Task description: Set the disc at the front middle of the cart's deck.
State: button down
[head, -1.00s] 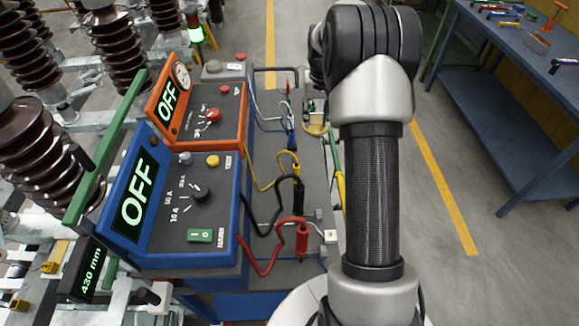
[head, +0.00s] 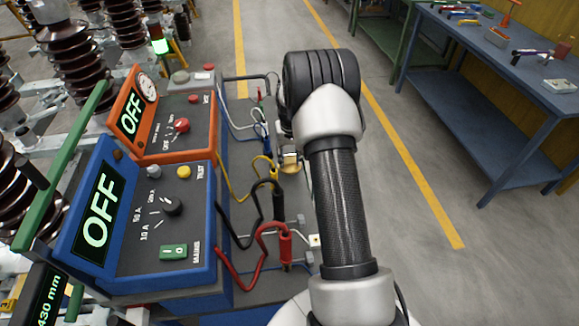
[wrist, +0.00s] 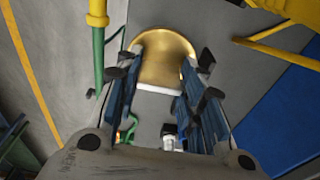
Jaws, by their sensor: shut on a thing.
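The disc (wrist: 165,62) is a round gold plate with a pale near edge. In the wrist view it sits between the blue fingers of my gripper (wrist: 166,72), which is shut on it. In the head view a small part of the gold disc (head: 290,160) shows left of my arm, over the far right part of the cart's grey deck (head: 262,288). Most of my gripper is hidden behind my arm there. I cannot tell how high the disc is above the deck.
A blue box (head: 150,220) and an orange box (head: 165,125), both reading OFF, stand on the cart's left. Red (head: 285,245), black (head: 278,202) and yellow leads lie along its right side. A blue workbench (head: 490,60) stands right, beyond open floor.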

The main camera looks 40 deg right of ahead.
aim_at(290, 162)
jog(key=shift+f+b, duration=0.55)
jog(key=shift+f, duration=1.45)
jog(key=shift+f, duration=0.1)
jog(key=c, duration=1.1)
grip_release()
jog(key=shift+f, duration=0.1)
jog(key=shift+o, duration=0.2)
